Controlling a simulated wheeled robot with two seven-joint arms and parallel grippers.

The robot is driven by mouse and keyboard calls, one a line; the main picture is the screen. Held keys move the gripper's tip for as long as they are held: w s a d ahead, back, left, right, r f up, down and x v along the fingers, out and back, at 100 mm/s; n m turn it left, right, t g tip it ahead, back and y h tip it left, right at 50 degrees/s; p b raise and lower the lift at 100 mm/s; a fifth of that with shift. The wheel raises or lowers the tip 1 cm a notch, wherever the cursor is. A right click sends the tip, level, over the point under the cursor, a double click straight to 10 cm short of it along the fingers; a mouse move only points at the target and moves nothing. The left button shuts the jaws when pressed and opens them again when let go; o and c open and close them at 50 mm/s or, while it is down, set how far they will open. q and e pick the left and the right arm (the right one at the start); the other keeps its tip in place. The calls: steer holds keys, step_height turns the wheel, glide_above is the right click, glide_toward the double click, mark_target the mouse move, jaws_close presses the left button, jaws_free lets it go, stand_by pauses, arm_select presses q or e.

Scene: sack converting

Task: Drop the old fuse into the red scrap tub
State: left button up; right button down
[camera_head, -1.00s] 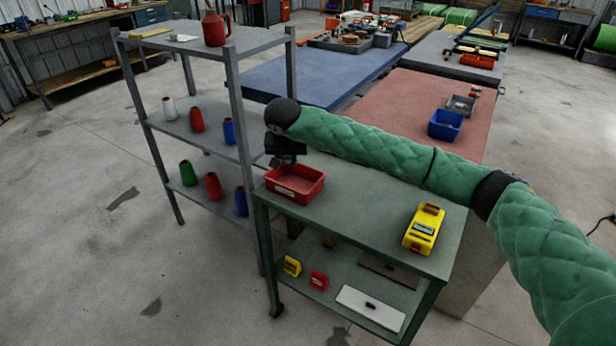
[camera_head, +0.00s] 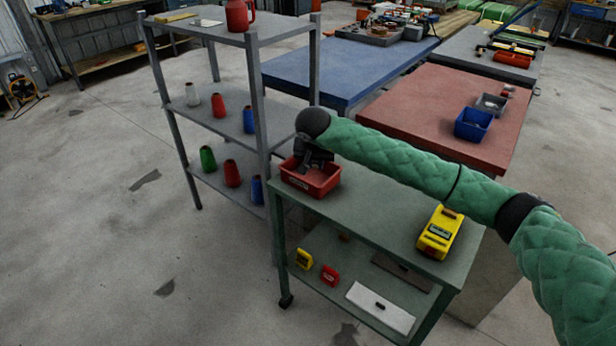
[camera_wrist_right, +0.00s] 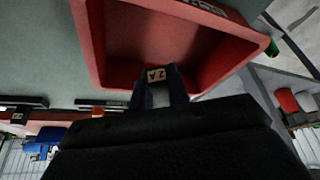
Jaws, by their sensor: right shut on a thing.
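The red scrap tub (camera_head: 325,187) sits on the far left corner of the green cart's top. In the right wrist view the tub's wall (camera_wrist_right: 88,40) and floor fill the upper middle. My right gripper (camera_head: 312,166) is over the tub, its fingers low near or inside the rim. In the wrist view the right gripper (camera_wrist_right: 160,88) is shut on the old fuse (camera_wrist_right: 157,76), a small piece with a pale label reading "2A". The fuse is over the tub's opening; I cannot tell whether it touches the floor. My left gripper is not in view.
The green cart (camera_head: 375,222) also carries a yellow device (camera_head: 439,232) at its right end. Its lower shelf holds small yellow and red items and a white panel (camera_head: 380,308). A grey rack (camera_head: 205,113) with coloured cones stands close left of the tub.

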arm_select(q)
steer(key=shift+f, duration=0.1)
arm_select(e)
steer(key=shift+f, duration=0.15)
steer(key=c, duration=1.3)
jaws_free()
steer(key=shift+o, duration=0.2)
steer(key=shift+s+r, duration=0.1)
steer(key=shift+r, duration=0.35)
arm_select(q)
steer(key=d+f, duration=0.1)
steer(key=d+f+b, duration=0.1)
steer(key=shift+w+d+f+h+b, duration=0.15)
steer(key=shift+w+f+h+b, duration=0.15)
arm_select(e)
steer(key=v, duration=0.6)
steer(key=shift+s+r, duration=0.25)
steer(key=shift+r, duration=0.1)
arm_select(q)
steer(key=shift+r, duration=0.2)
